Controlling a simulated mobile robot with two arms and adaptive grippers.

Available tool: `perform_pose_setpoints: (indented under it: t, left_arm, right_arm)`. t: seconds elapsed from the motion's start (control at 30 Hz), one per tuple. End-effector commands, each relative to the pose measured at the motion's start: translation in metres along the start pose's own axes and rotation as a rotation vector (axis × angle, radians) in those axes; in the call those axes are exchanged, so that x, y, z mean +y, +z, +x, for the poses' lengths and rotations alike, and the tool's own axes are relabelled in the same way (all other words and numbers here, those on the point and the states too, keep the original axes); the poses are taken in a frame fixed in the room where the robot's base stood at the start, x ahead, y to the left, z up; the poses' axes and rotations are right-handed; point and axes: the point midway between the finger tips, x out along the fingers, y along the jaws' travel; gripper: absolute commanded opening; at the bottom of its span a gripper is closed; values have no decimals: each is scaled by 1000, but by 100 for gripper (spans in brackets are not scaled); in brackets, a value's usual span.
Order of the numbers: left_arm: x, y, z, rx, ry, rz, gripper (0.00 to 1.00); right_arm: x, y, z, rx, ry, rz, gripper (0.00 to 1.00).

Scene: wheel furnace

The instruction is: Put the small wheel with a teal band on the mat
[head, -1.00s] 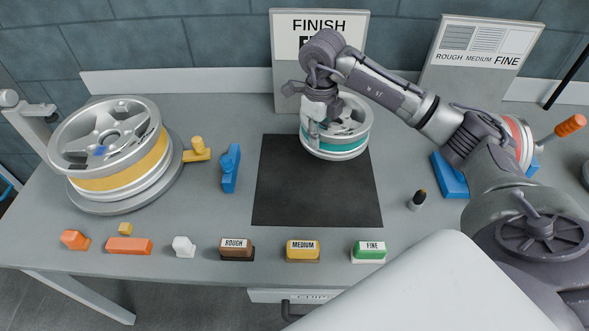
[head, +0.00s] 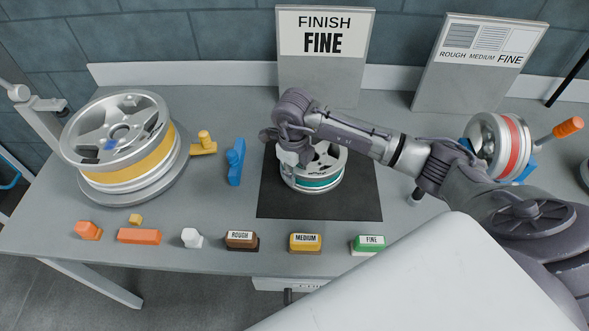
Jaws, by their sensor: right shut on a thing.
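The small wheel with a teal band (head: 319,183) is over the left and middle part of the black mat (head: 325,207). It looks upright and low, but I cannot tell whether it touches the mat. My right gripper (head: 287,157) is shut on the wheel's left upper side. The fingertips and the part of the rim between them are partly hidden by the gripper body. My left gripper is not in view.
A large yellow-banded wheel (head: 125,165) sits on a round stand at left. A red-banded wheel (head: 512,143) is at right. A blue clamp (head: 236,162) stands left of the mat. Several blocks, including the orange one (head: 139,236), line the front. Signs (head: 322,70) stand behind.

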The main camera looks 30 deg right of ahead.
Motion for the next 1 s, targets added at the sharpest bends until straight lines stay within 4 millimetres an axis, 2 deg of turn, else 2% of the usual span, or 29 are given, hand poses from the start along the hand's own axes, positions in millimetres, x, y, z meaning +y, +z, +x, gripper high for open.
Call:
perform_pose_setpoints:
  t: [0.27,0.3,0.43,0.47,0.83,1.0]
  left_arm:
    - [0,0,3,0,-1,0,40]
    - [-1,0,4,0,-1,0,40]
    - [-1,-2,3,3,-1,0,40]
    - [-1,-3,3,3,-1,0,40]
    - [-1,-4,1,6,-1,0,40]
    - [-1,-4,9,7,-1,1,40]
  right_arm:
    - [-1,1,1,-5,-2,0,0]
    - [0,0,3,-1,0,0,24]
    - [0,0,2,-1,0,0,46]
    - [0,0,2,-1,0,0,48]
    - [-1,1,-4,-2,-2,0,48]
    - [-1,2,-30,-7,-4,-1,48]
